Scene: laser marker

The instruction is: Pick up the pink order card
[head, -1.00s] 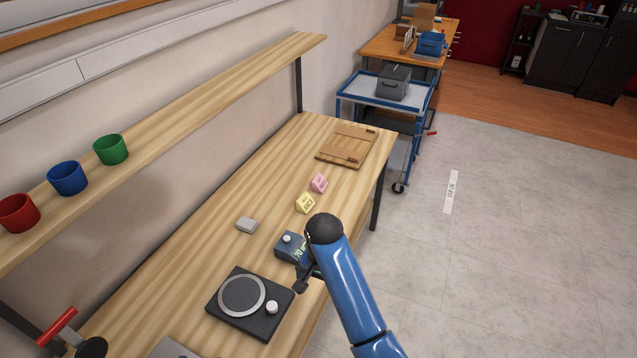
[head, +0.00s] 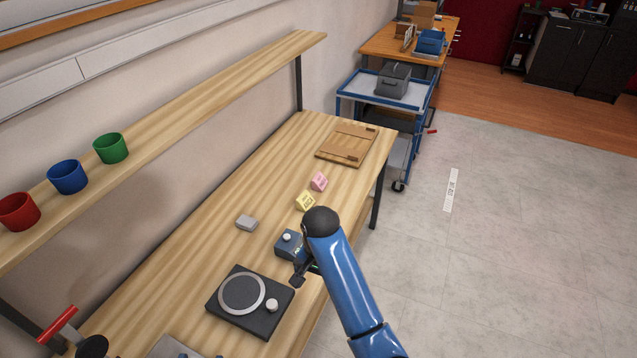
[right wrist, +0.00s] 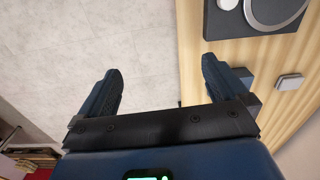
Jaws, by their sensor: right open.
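The pink order card (head: 319,182) stands on the wooden workbench (head: 215,215), just behind a yellow card (head: 305,202). My right arm comes in from the lower right in the head view. Its gripper (head: 299,275) is near the bench's front edge, beside a small blue box, and is partly hidden by the arm. In the right wrist view my right gripper (right wrist: 161,85) is open and empty, with its fingers wide apart. The pink card does not show there. My left gripper is not in view.
A black turntable-like device (head: 249,302) and a blue box with a knob (head: 289,245) stand near the gripper. A small grey block (head: 246,223) lies on the bench. A wooden board (head: 347,143) lies at the far end. Cups stand on the shelf above.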

